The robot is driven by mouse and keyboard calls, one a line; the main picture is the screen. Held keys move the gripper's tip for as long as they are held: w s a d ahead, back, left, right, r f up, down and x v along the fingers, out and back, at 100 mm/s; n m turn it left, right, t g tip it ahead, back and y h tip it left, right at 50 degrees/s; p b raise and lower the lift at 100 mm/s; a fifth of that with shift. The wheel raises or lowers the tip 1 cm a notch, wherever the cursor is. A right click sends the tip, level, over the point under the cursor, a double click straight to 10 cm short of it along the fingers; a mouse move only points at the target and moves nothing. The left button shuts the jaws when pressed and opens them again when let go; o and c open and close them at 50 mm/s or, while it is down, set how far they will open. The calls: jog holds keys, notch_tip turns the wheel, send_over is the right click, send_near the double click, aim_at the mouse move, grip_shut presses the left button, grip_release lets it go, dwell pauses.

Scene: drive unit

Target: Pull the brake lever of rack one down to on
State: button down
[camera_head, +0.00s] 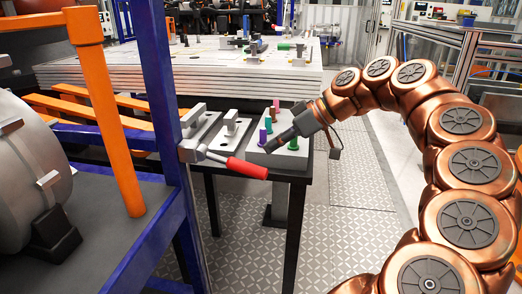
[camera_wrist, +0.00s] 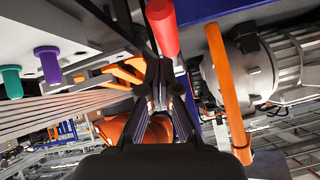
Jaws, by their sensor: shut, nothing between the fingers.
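The brake lever has a red handle (camera_head: 247,168) on a grey metal arm, fixed to the blue post of the rack (camera_head: 166,90). In the head view it sticks out to the right, tilted slightly downward. My gripper (camera_head: 268,148) is shut and empty, its tips just above the handle's free end. In the wrist view the red handle (camera_wrist: 163,28) shows just past the fingertips (camera_wrist: 160,88). I cannot tell whether they touch it.
A dark table (camera_head: 290,174) stands behind the lever, with a grey block holding coloured pegs (camera_head: 293,143). An orange bar (camera_head: 107,120) and a grey cylindrical unit (camera_head: 30,175) are on the rack at left. The patterned floor (camera_head: 335,235) below is clear.

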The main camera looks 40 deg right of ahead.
jog(key=s+d, duration=0.5)
jog(key=shift+s+d, duration=0.25)
jog(key=shift+s, duration=0.05)
jog(key=shift+r, duration=0.15)
